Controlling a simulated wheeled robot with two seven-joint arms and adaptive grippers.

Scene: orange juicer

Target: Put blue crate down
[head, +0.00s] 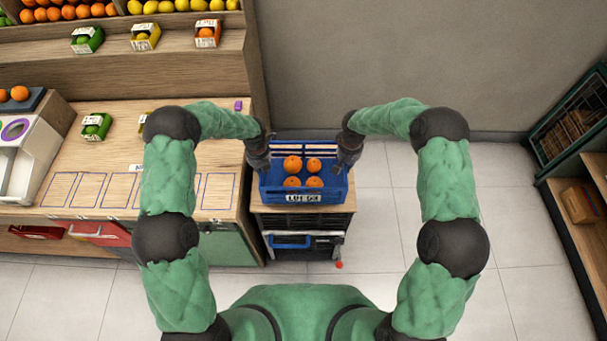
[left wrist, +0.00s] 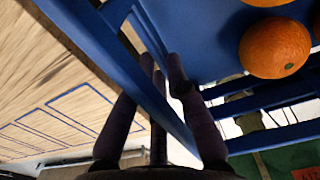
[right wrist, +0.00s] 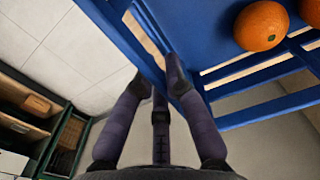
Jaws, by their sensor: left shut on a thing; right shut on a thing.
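The blue crate (head: 304,196) holds several oranges (head: 292,164) and has a white label on its front. In the head view it appears over the small wooden-topped stand; I cannot tell whether it touches the top. My left gripper (head: 259,160) is shut on the crate's left side wall, which shows in the left wrist view (left wrist: 160,95). My right gripper (head: 347,158) is shut on the right side wall, which shows in the right wrist view (right wrist: 140,50). The fingers straddle the wall in both wrist views.
The stand (head: 335,221) has dark crates below its top and sits against the wooden counter (head: 120,165) on the left. A juicer (head: 22,150) stands at the far left. A shelf (head: 580,150) is at the right. Tiled floor (head: 400,240) is free between.

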